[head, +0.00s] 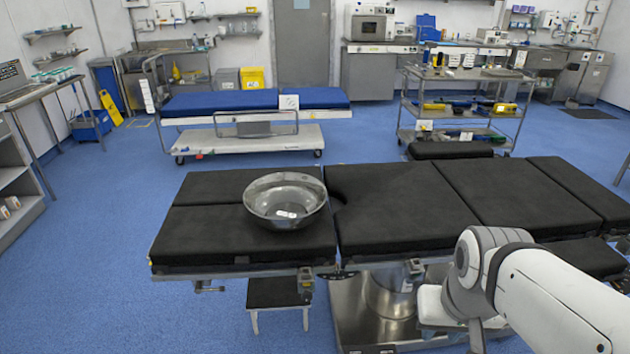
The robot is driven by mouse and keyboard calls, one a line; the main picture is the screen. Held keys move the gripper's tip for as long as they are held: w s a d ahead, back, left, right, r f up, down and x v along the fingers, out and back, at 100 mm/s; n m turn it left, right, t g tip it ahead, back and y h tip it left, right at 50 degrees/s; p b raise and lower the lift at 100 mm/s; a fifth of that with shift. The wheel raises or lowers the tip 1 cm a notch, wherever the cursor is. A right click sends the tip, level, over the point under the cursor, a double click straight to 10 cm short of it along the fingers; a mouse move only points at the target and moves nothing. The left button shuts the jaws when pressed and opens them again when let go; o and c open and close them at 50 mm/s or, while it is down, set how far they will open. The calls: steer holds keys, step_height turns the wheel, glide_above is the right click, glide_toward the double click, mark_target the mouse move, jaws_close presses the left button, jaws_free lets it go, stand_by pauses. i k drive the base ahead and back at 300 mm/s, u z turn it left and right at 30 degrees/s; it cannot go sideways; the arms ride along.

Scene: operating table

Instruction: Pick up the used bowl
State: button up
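A shiny metal bowl (286,200) stands upright on the left part of the black operating table (405,205). A small pale patch shows inside the bowl; I cannot tell what it is. My white arm comes in from the lower right, well to the right of the bowl and apart from it. My gripper is not visible; the arm runs out of the picture at the bottom.
The black table top around the bowl is clear. A blue-topped trolley (256,101) stands behind to the left. A steel cart with several items (467,103) stands behind to the right. Blue floor (115,200) is free at left.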

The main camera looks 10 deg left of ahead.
mark_target(278, 202)
steer(key=u, duration=0.05)
steer(key=i, duration=1)
steer(key=z, duration=0.05)
